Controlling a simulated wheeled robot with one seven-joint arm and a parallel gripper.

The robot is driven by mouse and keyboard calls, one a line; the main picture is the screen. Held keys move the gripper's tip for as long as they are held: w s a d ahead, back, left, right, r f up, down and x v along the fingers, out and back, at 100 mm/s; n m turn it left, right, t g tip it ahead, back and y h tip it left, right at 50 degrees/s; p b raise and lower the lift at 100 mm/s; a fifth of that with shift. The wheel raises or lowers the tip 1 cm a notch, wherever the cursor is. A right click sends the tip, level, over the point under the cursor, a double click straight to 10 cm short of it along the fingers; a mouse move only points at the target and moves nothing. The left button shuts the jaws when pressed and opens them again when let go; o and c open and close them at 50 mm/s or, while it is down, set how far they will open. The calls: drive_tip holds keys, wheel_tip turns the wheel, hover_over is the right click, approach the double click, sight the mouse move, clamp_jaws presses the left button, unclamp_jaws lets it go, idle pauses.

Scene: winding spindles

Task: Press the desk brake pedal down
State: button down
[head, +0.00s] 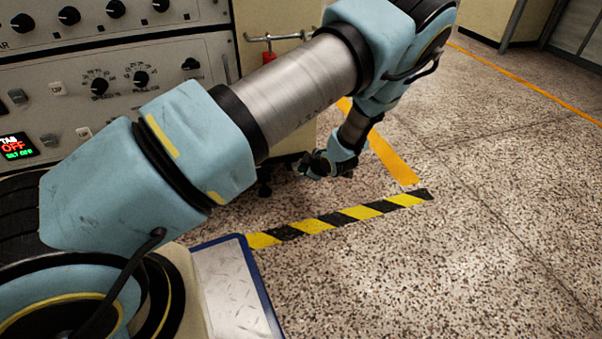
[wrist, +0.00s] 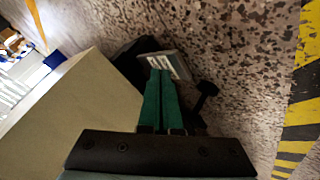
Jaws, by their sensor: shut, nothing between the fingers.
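A small grey plate with pale markings (wrist: 181,66) shows low at the beige desk's side in the wrist view; it looks like the brake pedal. My gripper (wrist: 161,73) has its green fingers together and empty, with the tips overlapping the plate's near edge in the picture. I cannot tell whether they touch it. In the head view my gripper (head: 312,165) is low beside the cabinet, and I cannot make out the pedal there. A dark part (wrist: 140,52) lies behind the plate, and the fingers cover some of it.
The beige desk body (wrist: 75,110) stands left of the fingers. A black knob-ended piece (wrist: 207,89) is just right of them. Yellow-black floor tape (head: 340,219) runs nearby. A control panel (head: 110,75) is at upper left. The speckled floor (head: 480,220) to the right is clear.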

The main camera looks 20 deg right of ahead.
drive_tip(key=shift+f+b, duration=0.4)
drive_tip(key=shift+f, duration=0.45)
idle(0.6)
drive_tip(key=shift+r, duration=0.15)
drive_tip(key=shift+r+p, duration=1.45)
drive_tip(key=shift+p, duration=0.15)
wheel_tip(320, 180, up, 5)
drive_tip(key=p, duration=0.4)
drive_tip(key=shift+r, duration=0.1)
